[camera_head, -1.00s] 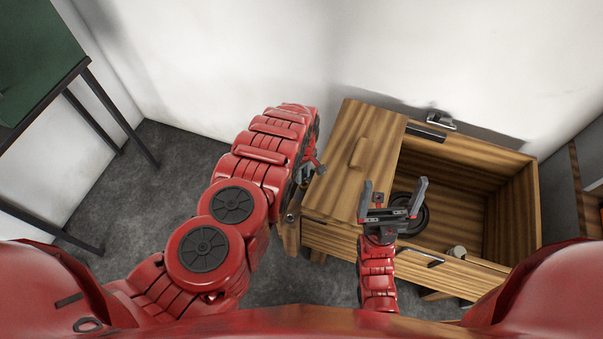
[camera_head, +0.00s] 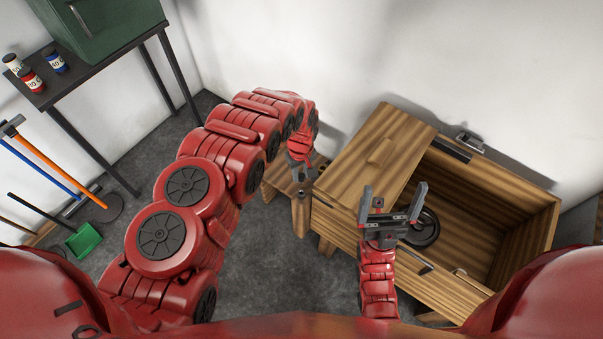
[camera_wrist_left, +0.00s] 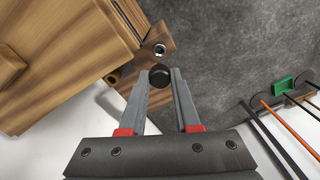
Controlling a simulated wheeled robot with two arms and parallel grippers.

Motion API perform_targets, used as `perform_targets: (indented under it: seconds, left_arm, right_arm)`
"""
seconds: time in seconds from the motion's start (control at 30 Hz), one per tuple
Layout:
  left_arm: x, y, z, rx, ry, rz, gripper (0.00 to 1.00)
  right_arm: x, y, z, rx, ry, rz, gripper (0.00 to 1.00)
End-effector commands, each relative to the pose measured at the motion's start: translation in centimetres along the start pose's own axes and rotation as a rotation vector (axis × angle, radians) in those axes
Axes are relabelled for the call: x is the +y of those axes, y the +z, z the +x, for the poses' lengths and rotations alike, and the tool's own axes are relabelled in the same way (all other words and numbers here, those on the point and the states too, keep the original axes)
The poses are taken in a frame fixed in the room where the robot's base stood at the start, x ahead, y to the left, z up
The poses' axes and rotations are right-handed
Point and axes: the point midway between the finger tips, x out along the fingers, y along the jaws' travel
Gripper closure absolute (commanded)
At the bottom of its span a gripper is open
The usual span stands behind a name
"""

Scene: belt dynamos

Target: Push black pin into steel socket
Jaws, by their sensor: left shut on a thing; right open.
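The black pin (camera_wrist_left: 159,75) sits between the fingertips of my left gripper (camera_wrist_left: 160,82) in the left wrist view; its round dark end shows. The gripper is shut on it. In the head view, my left gripper (camera_head: 303,176) is over the ledge beside the wooden chest, and the pin is not clear there. My right gripper (camera_head: 393,200) is open and empty in front of the chest.
The wooden chest (camera_head: 375,160) has an open compartment at right with a black wheel (camera_head: 424,230) in it. A dark table (camera_head: 90,65) with several small cans stands at left. Grey floor is clear between.

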Motion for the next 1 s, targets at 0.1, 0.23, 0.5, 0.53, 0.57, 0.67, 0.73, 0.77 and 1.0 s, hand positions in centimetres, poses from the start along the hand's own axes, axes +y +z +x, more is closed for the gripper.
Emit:
perform_targets:
  seconds: [0.1,0.23,0.5,0.53,0.57,0.67,0.73,0.77,1.0]
  left_arm:
    - [0.0,0.0,0.1,0.0,0.0,0.0,1.0]
    - [0.0,0.0,0.6,0.0,0.0,0.0,1.0]
    - [0.0,0.0,3.3,0.001,0.001,-0.001,1.0]
    - [0.0,0.0,3.6,0.001,0.001,-0.001,1.0]
    - [0.0,0.0,3.9,0.001,0.001,-0.001,1.0]
    - [0.1,0.0,4.9,0.001,0.001,-0.001,1.0]
    - [0.1,0.0,5.4,0.001,0.001,-0.001,1.0]
    - [0.1,0.0,5.5,0.001,0.001,-0.001,1.0]
    - [0.1,0.0,5.8,0.001,0.001,-0.001,1.0]
  right_arm:
    - [0.0,0.1,-0.3,0.0,0.0,0.0,0.0]
    - [0.0,0.1,-0.9,0.0,0.0,0.0,0.0]
    - [-0.1,0.5,-2.7,0.0,0.0,0.0,0.0]
    - [-0.1,0.5,-2.9,0.0,0.0,0.0,0.0]
    - [-0.2,0.5,-3.1,0.0,0.0,0.0,0.0]
    - [-0.2,0.6,-3.8,0.0,0.0,0.0,0.0]
    - [-0.2,0.7,-4.1,0.0,0.0,0.0,0.0]
    - [-0.2,0.7,-4.2,0.0,0.0,0.0,0.0]
    - [-0.2,0.7,-4.3,0.0,0.0,0.0,0.0]
